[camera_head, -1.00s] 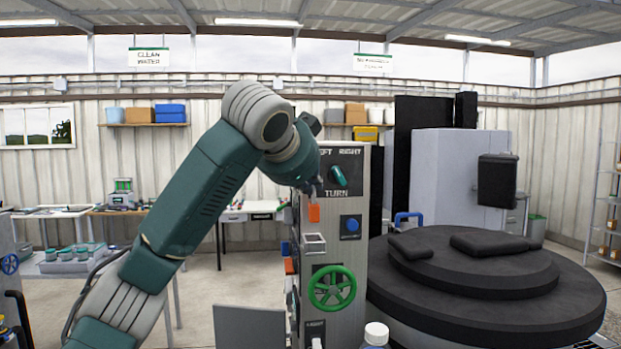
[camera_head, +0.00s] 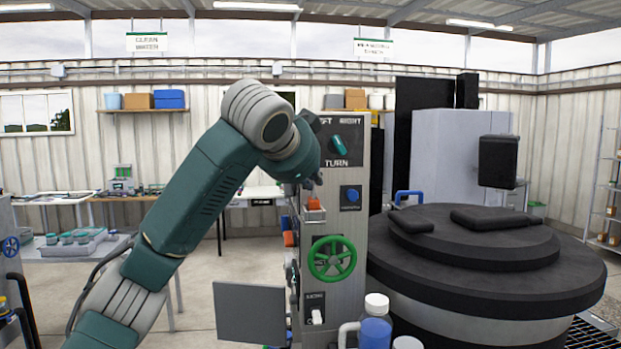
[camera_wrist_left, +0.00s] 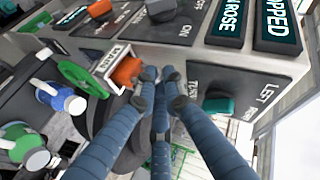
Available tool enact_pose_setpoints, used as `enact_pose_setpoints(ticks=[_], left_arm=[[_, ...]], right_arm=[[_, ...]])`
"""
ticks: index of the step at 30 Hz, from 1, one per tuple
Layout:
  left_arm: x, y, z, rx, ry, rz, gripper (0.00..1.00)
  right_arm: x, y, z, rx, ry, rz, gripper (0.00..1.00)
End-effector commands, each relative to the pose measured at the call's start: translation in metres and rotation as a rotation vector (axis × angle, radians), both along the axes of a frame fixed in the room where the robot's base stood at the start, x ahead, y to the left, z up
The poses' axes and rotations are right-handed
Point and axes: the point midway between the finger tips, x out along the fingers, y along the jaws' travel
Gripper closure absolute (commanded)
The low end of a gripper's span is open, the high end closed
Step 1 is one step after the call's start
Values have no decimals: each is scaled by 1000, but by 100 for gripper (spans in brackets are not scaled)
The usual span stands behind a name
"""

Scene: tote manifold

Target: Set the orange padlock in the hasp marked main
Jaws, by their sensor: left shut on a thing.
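The orange padlock (camera_head: 313,204) is at the front of the grey panel, in the head view. Its lower part is hidden at the white-framed hasp (camera_head: 315,215). The wrist view shows the padlock (camera_wrist_left: 127,72) in the mouth of the hasp (camera_wrist_left: 110,58), whose label appears to read MAIN. My left gripper (camera_head: 312,186) is just above the hasp, shut on the padlock. Its blue fingers (camera_wrist_left: 161,74) are close together in the wrist view, with the tips at the padlock's edge. How deep the padlock sits cannot be told. My right gripper is not in view.
The panel carries a teal TURN knob (camera_head: 339,146), a blue button (camera_head: 351,197) and a green handwheel (camera_head: 332,259) close to the hasp. Another orange part (camera_head: 289,239) is on the panel's left side. A blue bottle (camera_head: 375,327) stands in front. A black round platform (camera_head: 480,270) is at right.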

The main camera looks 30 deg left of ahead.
Motion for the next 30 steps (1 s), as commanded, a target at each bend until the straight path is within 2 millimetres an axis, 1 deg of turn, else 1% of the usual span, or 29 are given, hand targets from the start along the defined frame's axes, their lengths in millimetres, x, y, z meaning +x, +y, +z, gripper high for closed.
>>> enact_pose_setpoints(ticks=[8, 9, 11, 12, 20, 23, 26, 30], left_arm=[[0, 0, 0, 0, -1, 0, 100], [0, 0, 0, 0, -1, 0, 83], [0, 0, 0, 0, -1, 0, 72], [0, 0, 0, 0, -1, -1, 69], [0, 0, 0, 0, 1, 0, 69], [-5, -1, 3, 0, -2, -1, 69], [-17, -4, 10, -1, -3, -3, 69], [-42, -9, 24, 0, -6, -2, 69]], right_arm=[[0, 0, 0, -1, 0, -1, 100], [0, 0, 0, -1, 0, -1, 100], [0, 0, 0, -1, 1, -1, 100], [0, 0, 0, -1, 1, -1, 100], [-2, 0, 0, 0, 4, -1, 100], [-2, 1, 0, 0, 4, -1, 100], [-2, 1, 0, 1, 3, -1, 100], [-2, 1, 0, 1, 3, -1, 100]])
